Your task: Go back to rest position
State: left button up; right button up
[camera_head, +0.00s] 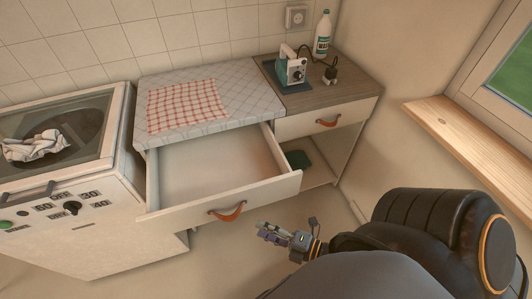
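My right gripper (262,231) is in front of the cabinet, just right of and slightly below the orange leather pull (228,213) on the open drawer (222,172). It appears apart from the pull. Its fingers are small here, and I cannot tell whether they are open or shut. No object shows in them. My dark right arm fills the lower right. The drawer is pulled well out and looks empty inside. My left gripper is not in view.
A bottle (322,36) and a small teal appliance (293,67) stand on top. A washer (70,170) is at left, a wooden sill (470,145) at right.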

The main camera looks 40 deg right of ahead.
dwell(0.3)
jog(key=s+d+f+m+g+h, duration=0.2)
jog(key=d+f+m+h, duration=0.3)
jog(key=f, duration=0.6)
jog(key=s+d+f+m+g+h, duration=0.1)
jog(key=d+f+m+g+h, duration=0.15)
jog(key=d+f+m, duration=0.7)
jog(key=s+a+f+m+g, duration=0.2)
jog(key=s+f+m+g, duration=0.1)
jog(key=s+f, duration=0.5)
jog(key=s+a+f+m+g+h, duration=0.1)
jog(key=s+f+m+g, duration=0.3)
jog(key=s+f, duration=0.4)
jog(key=shift+s+a+f+g, duration=0.4)
jog(key=shift+a+f+g, duration=0.35)
jog(key=shift+a+f, duration=0.2)
